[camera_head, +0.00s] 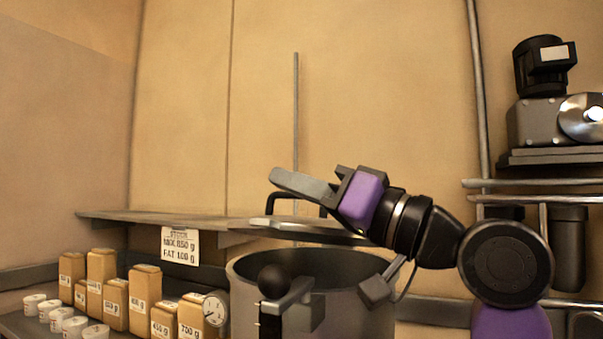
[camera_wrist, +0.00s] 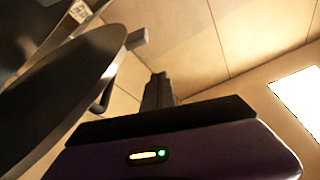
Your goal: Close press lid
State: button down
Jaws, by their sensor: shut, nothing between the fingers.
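The press (camera_head: 350,310) is a grey cylindrical pot at the lower middle of the head view, and its dark inside shows. Its lid (camera_head: 310,231) is a thin grey disc seen nearly edge-on, raised above the pot with a gap at the rim. A black bar handle (camera_head: 283,196) stands on the lid. In the wrist view the lid (camera_wrist: 55,95) is a large dark disc at the left, with the handle (camera_wrist: 104,97) beyond its edge. My gripper (camera_head: 283,180) is shut and empty, just above the lid near the handle. I cannot tell whether it touches the handle.
A shelf (camera_head: 150,217) with a label (camera_head: 180,246) runs behind the press. Several tan blocks (camera_head: 145,290) and white cups (camera_head: 60,318) stand at the left. A black knob (camera_head: 273,281) is in front of the pot. Machinery (camera_head: 545,120) and pipes are at the right.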

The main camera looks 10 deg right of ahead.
jog(key=shift+s+a+f+b, duration=0.2)
jog(key=shift+f+b, duration=0.15)
jog(key=shift+f, duration=0.4)
jog(key=shift+s+a+f+b, duration=0.1)
jog(key=shift+s+f+b, duration=0.15)
jog(key=shift+f, duration=0.55)
jog(key=shift+s+a+f+b, duration=0.15)
jog(key=shift+f+b, duration=0.25)
jog(key=shift+f, duration=0.35)
